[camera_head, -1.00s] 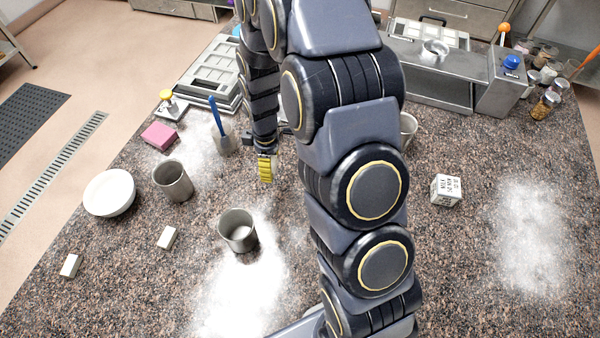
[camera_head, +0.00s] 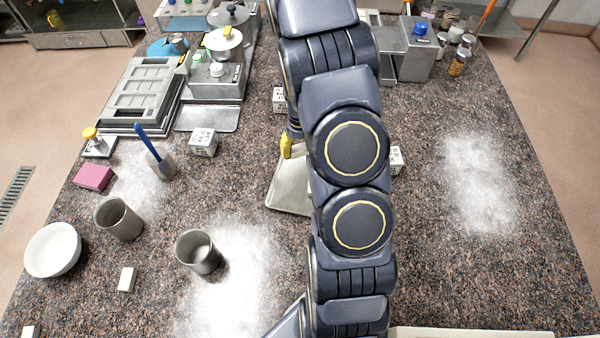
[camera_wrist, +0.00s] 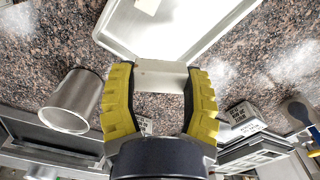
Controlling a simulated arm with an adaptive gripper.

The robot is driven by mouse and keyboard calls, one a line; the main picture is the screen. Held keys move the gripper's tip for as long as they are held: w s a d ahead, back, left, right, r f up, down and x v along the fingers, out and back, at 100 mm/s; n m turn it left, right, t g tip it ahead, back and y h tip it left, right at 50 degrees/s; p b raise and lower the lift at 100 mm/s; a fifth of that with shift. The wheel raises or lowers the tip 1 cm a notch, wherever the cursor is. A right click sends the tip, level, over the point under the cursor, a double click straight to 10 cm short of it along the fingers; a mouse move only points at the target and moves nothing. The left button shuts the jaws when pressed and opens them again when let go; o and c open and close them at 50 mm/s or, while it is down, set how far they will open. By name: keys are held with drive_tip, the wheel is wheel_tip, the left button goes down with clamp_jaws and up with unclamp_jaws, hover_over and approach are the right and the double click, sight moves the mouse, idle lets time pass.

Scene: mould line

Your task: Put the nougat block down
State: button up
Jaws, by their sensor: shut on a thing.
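My gripper (camera_wrist: 160,78) has yellow ridged fingers, shut on the nougat block (camera_wrist: 160,72), a pale off-white block, in the wrist view. The block's face shows between the fingertips; the rest is hidden. A shallow metal tray (camera_wrist: 114,22) lies just beyond it in that view, with another pale block (camera_wrist: 148,5) inside. I cannot tell the held block's height or whether it touches anything. In the head view a yellow finger of my gripper (camera_head: 286,146) shows at the far side of the tray (camera_head: 284,196). My arm hides the held block and part of the tray there.
Lettered white cubes (camera_head: 203,142) stand around the counter. Metal cups (camera_head: 198,252), a white bowl (camera_head: 52,250), a pink block (camera_head: 93,177) and a small pale block (camera_head: 126,279) are at left. Machines line the back. The floury right side (camera_head: 478,185) is clear.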

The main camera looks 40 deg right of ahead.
sight(300, 181)
wheel_tip(300, 181, down, 7)
drive_tip(key=shift+f, duration=0.15)
drive_tip(key=shift+f, duration=0.15)
drive_tip(key=o, duration=0.6)
drive_tip(key=shift+c, duration=0.2)
